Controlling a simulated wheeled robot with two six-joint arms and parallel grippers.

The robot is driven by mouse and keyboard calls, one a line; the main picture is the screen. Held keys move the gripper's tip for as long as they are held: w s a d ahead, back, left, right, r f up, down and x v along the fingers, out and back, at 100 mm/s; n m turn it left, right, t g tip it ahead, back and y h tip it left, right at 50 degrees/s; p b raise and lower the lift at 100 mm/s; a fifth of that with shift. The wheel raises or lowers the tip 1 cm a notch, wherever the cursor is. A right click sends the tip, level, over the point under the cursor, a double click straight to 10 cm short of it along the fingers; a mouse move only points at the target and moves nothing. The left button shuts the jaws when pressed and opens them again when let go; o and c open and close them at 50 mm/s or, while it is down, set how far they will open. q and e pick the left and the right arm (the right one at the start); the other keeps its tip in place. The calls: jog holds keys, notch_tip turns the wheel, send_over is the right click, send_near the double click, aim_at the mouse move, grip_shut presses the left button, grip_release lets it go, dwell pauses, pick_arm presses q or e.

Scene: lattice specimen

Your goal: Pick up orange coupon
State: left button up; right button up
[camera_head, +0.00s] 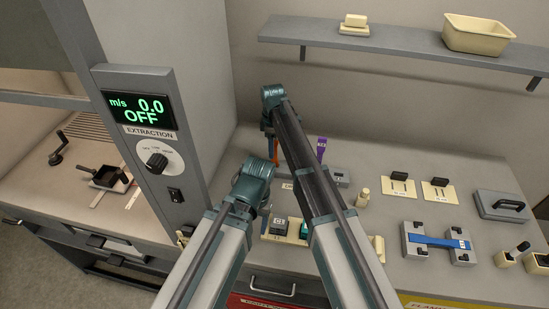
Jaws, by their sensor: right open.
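A narrow orange piece, which looks like the orange coupon (275,148), stands upright at the back left of the bench, just right of the hood wall. It is mostly hidden by my arms. My right gripper (269,126) hangs down at the end of the long arm, above and close to this piece. Its jaws are open, small and partly hidden; I cannot tell whether they touch the piece. My left arm ends lower, in front of the piece, and its gripper is hidden. A purple coupon (321,148) stands upright to the right, behind a grey block (340,180).
A fixture with a blue strip (440,241), two cream plates with black blocks (400,188) and a grey case (501,205) stand on the right of the bench. A shelf (390,37) hangs above. The extraction hood panel (140,110) rises on the left.

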grip_shut()
jog(key=shift+r, duration=0.1)
dwell(0.5)
